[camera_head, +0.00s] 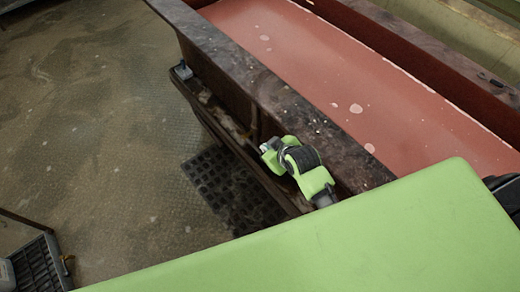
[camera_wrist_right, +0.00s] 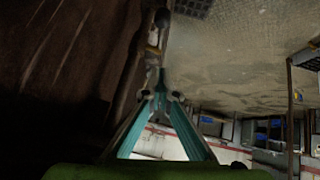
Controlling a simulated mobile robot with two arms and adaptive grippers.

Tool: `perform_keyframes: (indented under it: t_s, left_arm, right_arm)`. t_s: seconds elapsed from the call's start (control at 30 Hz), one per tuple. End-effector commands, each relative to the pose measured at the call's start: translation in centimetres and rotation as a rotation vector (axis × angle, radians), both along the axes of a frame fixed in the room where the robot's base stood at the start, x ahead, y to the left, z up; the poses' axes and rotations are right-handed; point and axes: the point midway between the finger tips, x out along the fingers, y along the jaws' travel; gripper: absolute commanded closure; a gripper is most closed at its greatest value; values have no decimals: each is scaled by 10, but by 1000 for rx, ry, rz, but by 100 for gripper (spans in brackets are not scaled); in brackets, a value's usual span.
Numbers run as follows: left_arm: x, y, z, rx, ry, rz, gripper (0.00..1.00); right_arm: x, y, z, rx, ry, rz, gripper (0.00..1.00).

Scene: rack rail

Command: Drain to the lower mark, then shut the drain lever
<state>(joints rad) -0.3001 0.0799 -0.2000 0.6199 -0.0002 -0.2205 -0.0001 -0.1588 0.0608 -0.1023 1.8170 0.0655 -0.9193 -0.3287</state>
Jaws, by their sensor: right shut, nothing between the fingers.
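The tank (camera_head: 243,62) holds a flat red liquid (camera_head: 330,80) with pale patches on its surface. My right gripper (camera_wrist_right: 161,76) is shut and empty in the wrist view, its teal fingers meeting at the tips. A thin upright pipe or rod with a dark round knob (camera_wrist_right: 162,17) and a brassy fitting (camera_wrist_right: 153,48) is just beyond the tips; I cannot tell if this is the drain lever or if the tips touch it. I see no level marks. My left gripper is out of view.
A dark grid mat (camera_head: 232,190) lies on the floor beside the tank. A black crate (camera_head: 38,268) stands at the lower left. The concrete floor (camera_head: 90,110) left of the tank is mostly free. My green body cover hides the lower right.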

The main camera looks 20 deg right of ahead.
Motion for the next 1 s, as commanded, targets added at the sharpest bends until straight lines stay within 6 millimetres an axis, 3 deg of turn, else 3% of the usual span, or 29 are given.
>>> perform_keyframes:
  t_s: [0.6, 0.8, 1.0]
  left_arm:
    - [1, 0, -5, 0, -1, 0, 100]
    - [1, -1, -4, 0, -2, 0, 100]
    - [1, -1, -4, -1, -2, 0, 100]
  right_arm:
    - [65, 10, -75, 1, 2, 0, 100]
    - [64, 3, -99, 0, 1, -1, 100]
    - [63, 1, -109, 2, 1, -1, 100]
